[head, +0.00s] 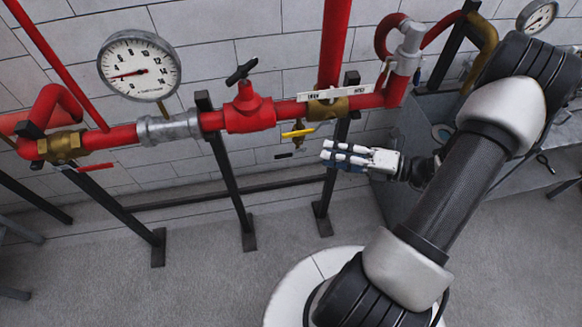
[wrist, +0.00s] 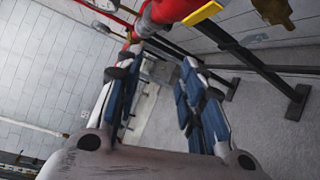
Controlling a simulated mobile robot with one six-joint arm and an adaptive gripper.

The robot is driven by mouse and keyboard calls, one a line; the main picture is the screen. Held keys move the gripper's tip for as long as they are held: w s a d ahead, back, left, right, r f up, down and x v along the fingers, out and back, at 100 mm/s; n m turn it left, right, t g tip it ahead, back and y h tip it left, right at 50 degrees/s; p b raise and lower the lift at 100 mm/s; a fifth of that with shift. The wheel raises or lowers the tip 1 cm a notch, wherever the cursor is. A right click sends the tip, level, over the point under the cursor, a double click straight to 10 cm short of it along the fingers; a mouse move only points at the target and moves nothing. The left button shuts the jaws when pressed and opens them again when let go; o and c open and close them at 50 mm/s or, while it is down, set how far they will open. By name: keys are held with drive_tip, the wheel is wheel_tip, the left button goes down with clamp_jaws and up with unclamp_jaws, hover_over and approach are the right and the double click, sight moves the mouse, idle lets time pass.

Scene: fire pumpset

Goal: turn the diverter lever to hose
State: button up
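A yellow lever (head: 298,132) sticks out to the left from a small brass fitting (head: 312,125) under the red pipe, just below a brass valve body (head: 328,107). A white plate (head: 335,93) with small, unreadable lettering crosses the brass valve. In the wrist view the yellow lever (wrist: 202,13) shows at the top edge, with brass (wrist: 273,12) to its right. My gripper (head: 328,155) is below and slightly right of the lever, pointing left, apart from it in the picture. In the wrist view its blue-padded fingers (wrist: 152,85) are apart with nothing between them.
The red pipe (head: 375,101) runs along the wall on black stands (head: 232,180). A red valve with a black handle (head: 242,71) and a round gauge (head: 139,65) are to the left. A grey tank (head: 400,190) stands at right. The floor (head: 190,225) in front is clear.

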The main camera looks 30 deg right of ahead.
drive_tip(key=s+a+r+n+g+h, duration=0.2)
drive_tip(key=a+r+n+g, duration=0.2)
drive_tip(key=a+n, duration=0.3)
drive_tip(key=s+a+r+n+g+h, duration=0.2)
drive_tip(key=a+r+n+g, duration=0.3)
drive_tip(key=n, duration=1.1)
drive_tip(key=shift+s+a+g, duration=0.2)
drive_tip(key=shift+a+g, duration=0.9)
drive_tip(key=shift+a, duration=0.15)
